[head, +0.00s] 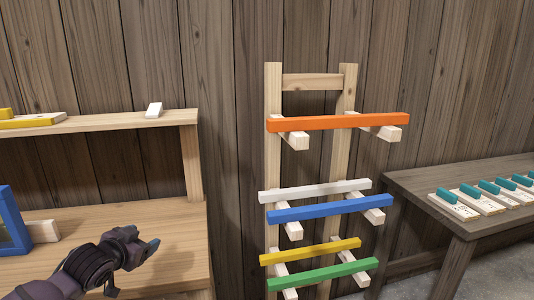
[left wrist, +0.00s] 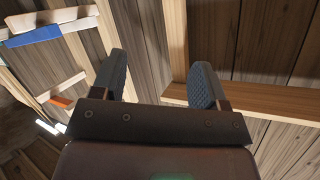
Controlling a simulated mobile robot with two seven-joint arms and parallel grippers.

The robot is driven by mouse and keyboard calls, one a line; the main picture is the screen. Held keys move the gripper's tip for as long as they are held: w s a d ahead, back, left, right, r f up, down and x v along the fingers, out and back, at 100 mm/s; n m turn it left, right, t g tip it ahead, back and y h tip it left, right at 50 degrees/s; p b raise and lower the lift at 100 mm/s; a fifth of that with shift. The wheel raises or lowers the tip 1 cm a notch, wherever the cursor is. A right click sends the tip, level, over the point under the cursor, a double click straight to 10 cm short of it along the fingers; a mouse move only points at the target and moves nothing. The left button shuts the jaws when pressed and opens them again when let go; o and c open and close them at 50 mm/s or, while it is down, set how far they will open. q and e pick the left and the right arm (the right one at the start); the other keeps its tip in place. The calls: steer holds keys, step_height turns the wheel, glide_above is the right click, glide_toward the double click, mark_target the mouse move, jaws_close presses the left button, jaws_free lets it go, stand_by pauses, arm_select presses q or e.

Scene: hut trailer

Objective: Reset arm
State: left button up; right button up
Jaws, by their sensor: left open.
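My left gripper (head: 148,250) is in the head view at the lower left, in front of the wooden shelf unit and over its lower board (head: 110,222). In the left wrist view its two dark fingers stand apart with nothing between them (left wrist: 160,65). My right gripper is not in view.
A wooden rack holds orange (head: 338,122), white (head: 315,190), blue (head: 320,208), yellow (head: 310,251) and green (head: 322,274) bars on pegs. The upper shelf (head: 100,122) carries small blocks. A grey table (head: 455,190) with teal-topped pieces (head: 485,198) is at right.

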arm_select(q)
steer(key=s+d+f+n+g, duration=0.1)
steer(key=s+f, duration=0.7)
steer(key=s, duration=0.4)
steer(key=s+d+f+n+g+y, duration=0.1)
steer(key=s+f+n, duration=0.1)
steer(key=s+f, duration=0.7)
steer(key=s+d+f+n+y, duration=0.1)
steer(key=s+d+f+n, duration=0.1)
steer(key=s+f, duration=0.6)
steer(key=s, duration=0.6)
steer(key=shift+s+f+g, duration=0.3)
steer(key=shift+g, duration=0.1)
